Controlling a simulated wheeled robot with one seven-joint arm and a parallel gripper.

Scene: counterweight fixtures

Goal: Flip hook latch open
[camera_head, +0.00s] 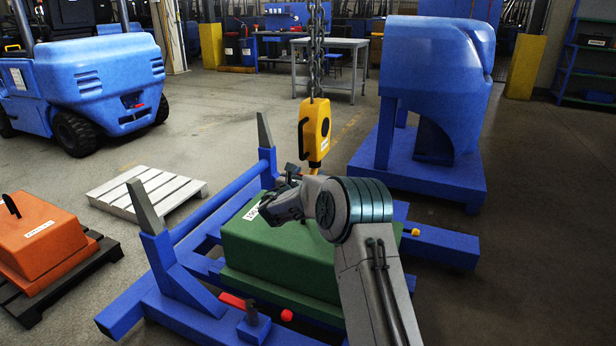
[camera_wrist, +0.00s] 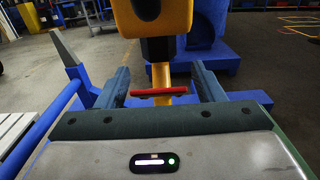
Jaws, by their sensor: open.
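The yellow hook block (camera_head: 315,132) hangs from a chain (camera_head: 317,50) above the green counterweight. In the wrist view, the block (camera_wrist: 158,18) has a dark collar and a yellow hook shank (camera_wrist: 161,78) below it. The red hook latch (camera_wrist: 158,92) lies roughly level across the shank, between my fingers. My gripper (camera_wrist: 160,72) is open, with one finger on each side of the hook and visible gaps to the latch. In the head view, my gripper (camera_head: 296,178) is just below the block. The hook's lower part is hidden by my arm and gripper.
The green counterweight (camera_head: 265,252) sits in a blue frame (camera_head: 130,312) with upright posts (camera_head: 144,205). A blue counterweight (camera_head: 430,60) stands behind right. An orange weight (camera_head: 40,240), a pale pallet (camera_head: 150,190) and a blue forklift (camera_head: 90,80) are left. Floor at right is clear.

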